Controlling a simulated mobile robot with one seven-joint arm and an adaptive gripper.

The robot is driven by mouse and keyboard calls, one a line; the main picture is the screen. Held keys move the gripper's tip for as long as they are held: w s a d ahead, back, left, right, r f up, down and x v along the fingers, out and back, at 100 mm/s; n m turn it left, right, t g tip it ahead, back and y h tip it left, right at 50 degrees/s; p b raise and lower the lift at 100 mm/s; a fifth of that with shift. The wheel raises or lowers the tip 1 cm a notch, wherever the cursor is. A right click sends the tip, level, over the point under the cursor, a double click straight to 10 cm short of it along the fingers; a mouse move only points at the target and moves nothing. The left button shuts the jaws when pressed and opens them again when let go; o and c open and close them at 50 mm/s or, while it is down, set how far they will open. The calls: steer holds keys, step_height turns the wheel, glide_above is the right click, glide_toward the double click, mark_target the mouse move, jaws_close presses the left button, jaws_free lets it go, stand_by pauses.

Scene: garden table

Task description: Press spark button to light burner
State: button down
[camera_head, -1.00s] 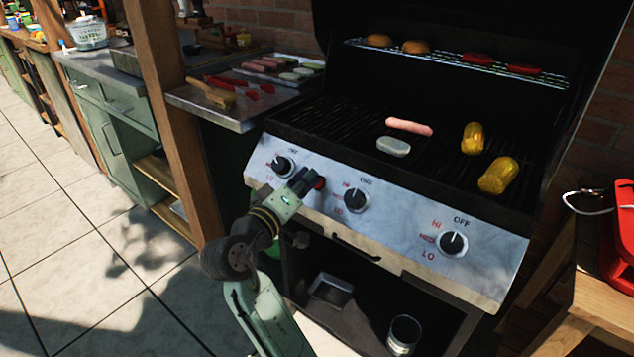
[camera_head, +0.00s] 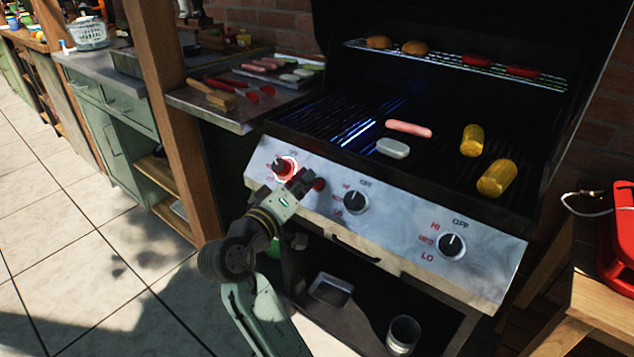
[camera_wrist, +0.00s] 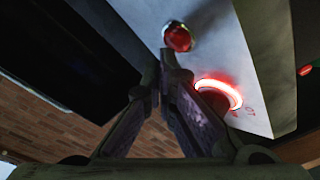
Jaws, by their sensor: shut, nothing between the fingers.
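The red spark button (camera_head: 319,184) is on the grill's front panel between the left and middle knobs. It also shows in the wrist view (camera_wrist: 178,38), just beyond my fingertips. My gripper (camera_head: 303,180) is shut and empty, its tip close to the button; I cannot tell if they touch. The left knob (camera_head: 283,167) has a glowing red ring, which also shows in the wrist view (camera_wrist: 222,94). Blue flame (camera_head: 362,130) shows under the left part of the grate. The middle knob (camera_head: 355,201) and right knob (camera_head: 451,244) have no glow.
A sausage (camera_head: 408,128), a pale green piece (camera_head: 393,148) and two corn pieces (camera_head: 496,178) lie on the grate. Buns and red patties are on the upper rack (camera_head: 455,62). A side tray (camera_head: 235,118) stands at left. A red object (camera_head: 618,235) sits on a wooden table at right.

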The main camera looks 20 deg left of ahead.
steer(key=shift+r, duration=0.1)
steer(key=s+r+p, duration=0.1)
steer(key=s+a+r+p, duration=0.1)
steer(key=s+r+p, duration=0.2)
steer(key=shift+a, duration=0.25)
steer(key=shift+a+r, duration=0.1)
stand_by(0.7)
